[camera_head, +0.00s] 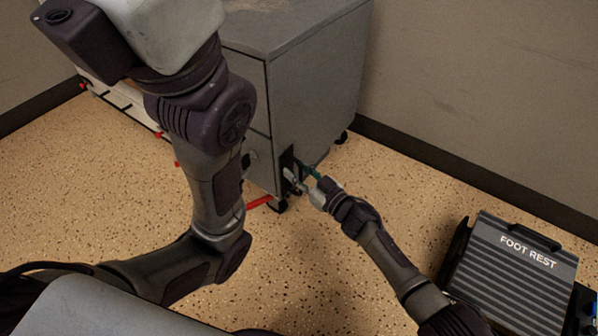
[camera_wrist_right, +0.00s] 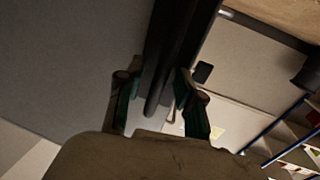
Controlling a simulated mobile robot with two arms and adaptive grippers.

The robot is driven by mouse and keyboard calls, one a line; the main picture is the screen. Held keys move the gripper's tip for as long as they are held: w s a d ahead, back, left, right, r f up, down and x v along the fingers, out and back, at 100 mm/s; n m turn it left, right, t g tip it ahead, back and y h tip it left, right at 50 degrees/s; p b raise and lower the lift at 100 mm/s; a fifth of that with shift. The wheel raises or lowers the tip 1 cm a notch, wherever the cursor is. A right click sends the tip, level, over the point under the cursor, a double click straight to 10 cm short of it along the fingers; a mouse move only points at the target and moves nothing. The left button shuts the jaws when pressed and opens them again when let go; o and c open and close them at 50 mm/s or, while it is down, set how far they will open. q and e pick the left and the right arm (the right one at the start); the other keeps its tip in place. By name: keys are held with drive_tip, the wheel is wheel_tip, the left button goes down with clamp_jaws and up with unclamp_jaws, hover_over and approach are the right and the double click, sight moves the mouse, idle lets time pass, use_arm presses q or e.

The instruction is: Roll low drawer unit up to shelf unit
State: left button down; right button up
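The low drawer unit (camera_head: 315,85) is a grey cabinet on dark casters, standing near the wall at the top middle of the head view. My right gripper (camera_head: 303,177) is at its lower front corner. In the right wrist view, my right gripper's green-padded fingers (camera_wrist_right: 160,100) lie on either side of a dark upright bar (camera_wrist_right: 170,60); whether they press on it is unclear. A blue-framed shelf unit (camera_wrist_right: 285,142) with items shows at the right of that view. My left arm crosses the head view and covers part of the cabinet's front; its gripper is out of view.
A dark foot rest (camera_head: 515,265) stands on the floor at the lower right. A low white piece with red parts (camera_head: 118,97) is partly hidden behind my left arm. A red strip (camera_head: 258,202) shows by the front caster. Speckled floor (camera_head: 400,190) is clear between cabinet and foot rest.

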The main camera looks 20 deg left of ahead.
drive_tip(key=shift+d, duration=0.2)
drive_tip(key=shift+d+f, duration=0.1)
drive_tip(key=shift+d, duration=0.15)
drive_tip(key=v, duration=1.1)
drive_tip(key=shift+s, duration=0.25)
